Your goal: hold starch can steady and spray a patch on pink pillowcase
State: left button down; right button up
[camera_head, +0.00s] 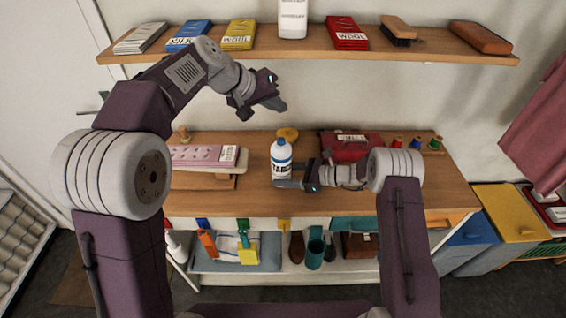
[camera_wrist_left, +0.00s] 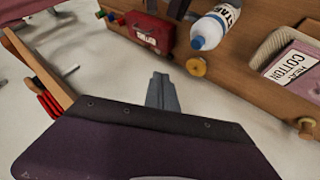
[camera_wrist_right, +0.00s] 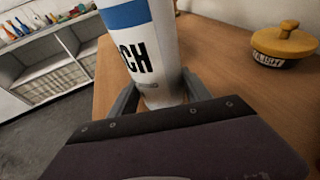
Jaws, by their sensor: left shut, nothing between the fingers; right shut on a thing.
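The white starch can (camera_head: 281,160) with blue bands and a blue cap stands upright on the wooden worktop. My right gripper (camera_head: 290,184) is shut around its lower part; the can also fills the right wrist view (camera_wrist_right: 145,50). My left gripper (camera_head: 272,102) is shut and empty, raised above and behind the can, apart from it. Its closed fingers show in the left wrist view (camera_wrist_left: 163,92). A flat pink cloth (camera_head: 195,155), apparently the pillowcase, lies on a small board at the worktop's left.
A yellow round-knobbed object (camera_head: 287,134) sits behind the can. A red case (camera_head: 350,146) and thread spools (camera_head: 417,143) stand to the right. A wall shelf (camera_head: 270,57) with boxes and brushes hangs above. Another pink cloth (camera_head: 540,130) hangs at far right.

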aim_at(278, 141)
pick_arm(q)
jog(key=shift+f, duration=4.85)
jog(key=shift+r, duration=3.4)
